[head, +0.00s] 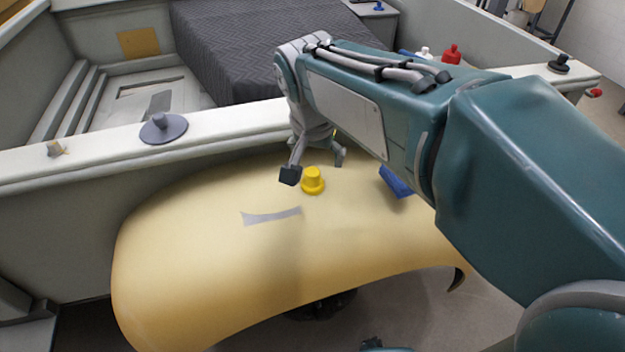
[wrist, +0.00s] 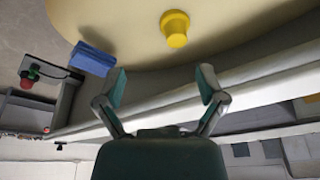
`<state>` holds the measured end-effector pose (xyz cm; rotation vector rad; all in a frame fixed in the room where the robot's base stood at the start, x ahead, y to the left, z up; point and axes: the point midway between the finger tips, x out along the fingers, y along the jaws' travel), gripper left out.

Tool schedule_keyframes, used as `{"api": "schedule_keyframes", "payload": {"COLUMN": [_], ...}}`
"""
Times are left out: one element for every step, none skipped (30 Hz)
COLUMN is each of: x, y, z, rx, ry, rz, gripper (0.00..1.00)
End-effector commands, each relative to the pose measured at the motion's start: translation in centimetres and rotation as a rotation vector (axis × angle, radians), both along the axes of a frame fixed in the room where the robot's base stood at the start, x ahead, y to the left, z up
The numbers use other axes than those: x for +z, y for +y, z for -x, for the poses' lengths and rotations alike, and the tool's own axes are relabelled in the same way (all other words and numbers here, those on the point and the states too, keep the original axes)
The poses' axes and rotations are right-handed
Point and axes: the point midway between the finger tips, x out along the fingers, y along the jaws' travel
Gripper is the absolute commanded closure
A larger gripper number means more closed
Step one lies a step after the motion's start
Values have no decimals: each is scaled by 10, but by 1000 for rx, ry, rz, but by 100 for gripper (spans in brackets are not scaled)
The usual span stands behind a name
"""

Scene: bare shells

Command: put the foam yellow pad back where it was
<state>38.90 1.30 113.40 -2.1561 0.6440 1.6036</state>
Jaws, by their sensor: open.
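The yellow pad (head: 312,181) stands upright on the tan curved panel (head: 200,235), near its far edge. It has a round stub on a wider round base. It also shows in the wrist view (wrist: 176,30), ahead of the fingertips and apart from them. My gripper (head: 316,167) is open and empty, close to the pad in the head view. In the wrist view its two fingers (wrist: 162,82) are spread wide with nothing between them. The pad is not held.
A blue block (head: 396,181) lies on the panel to the right, partly behind my arm. A grey disc with a knob (head: 163,128) sits on the white ledge (head: 85,152) behind the panel. A grey strip (head: 271,216) marks the panel. A red item (head: 451,54) stands farther back.

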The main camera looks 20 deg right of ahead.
Motion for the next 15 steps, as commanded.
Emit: {"api": "schedule_keyframes", "payload": {"x": [-3,-4,-5,-6,-6,-8,-8,-8,-11,-14,-17,-23,-28,-33,-40], "y": [3,5,6,7,8,8,9,9,9,8,7,6,5,4,3], "z": [-14,-20,-28,-32,-36,-39,-41,-43,-44,-45,-45,-46,-47,-48,-49], "rx": [-45,-72,-104,-125,-142,-162,-171,-180,-185,-186,-187,-188,-187,-187,-186], "ry": [14,18,22,25,26,29,29,29,31,31,31,33,32,32,33], "rz": [4,5,8,11,11,13,13,14,14,15,15,16,15,15,16], "gripper": [11,11,11,11,11,11,11,11,11,11,11,11,11,11,11]}}
